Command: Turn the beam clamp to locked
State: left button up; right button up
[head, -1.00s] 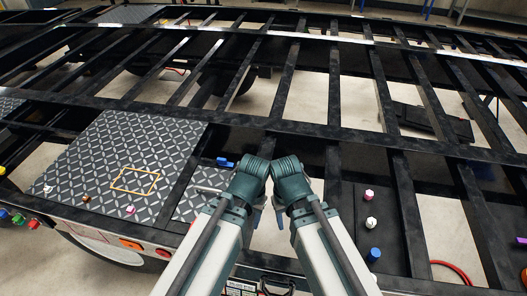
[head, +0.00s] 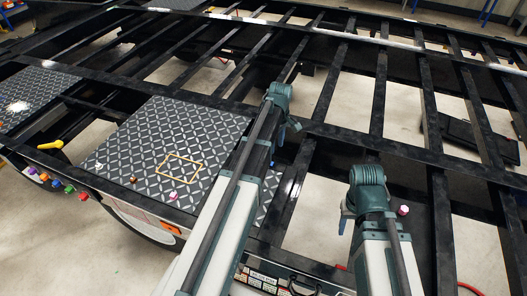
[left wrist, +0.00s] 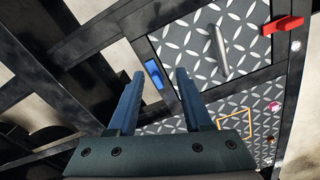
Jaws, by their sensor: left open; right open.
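A small blue part (left wrist: 153,74), which looks like the beam clamp, sits on a black beam beside the tread plate in the left wrist view. I cannot tell whether it is locked. In the head view my left arm mostly covers that area. My left gripper (left wrist: 160,73) is open, its two blue fingers apart and pointing toward the blue part, with nothing held. In the head view my left gripper (head: 287,127) is above the frame beams. My right gripper (head: 345,219) hangs lower right over the frame, its fingers mostly hidden, with nothing visibly held.
The tread plate (head: 142,143) bears a yellow outline (head: 180,171). A silver bar (left wrist: 219,50) and red handle (left wrist: 284,25) lie beyond the blue part. A yellow lever (head: 50,145) and coloured knobs line the left edge. Open gaps separate the beams.

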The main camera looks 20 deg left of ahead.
pick_arm(q)
jog(key=w+a+r+n, duration=0.1)
jog(key=w+a+n, duration=0.25)
jog(key=a, duration=0.35)
jog(key=shift+n, duration=0.25)
notch_tip(320, 180, down, 14)
jog(key=b, duration=1.3)
jog(key=shift+s+r, duration=0.1)
jog(key=shift+s, duration=0.05)
grip_shut()
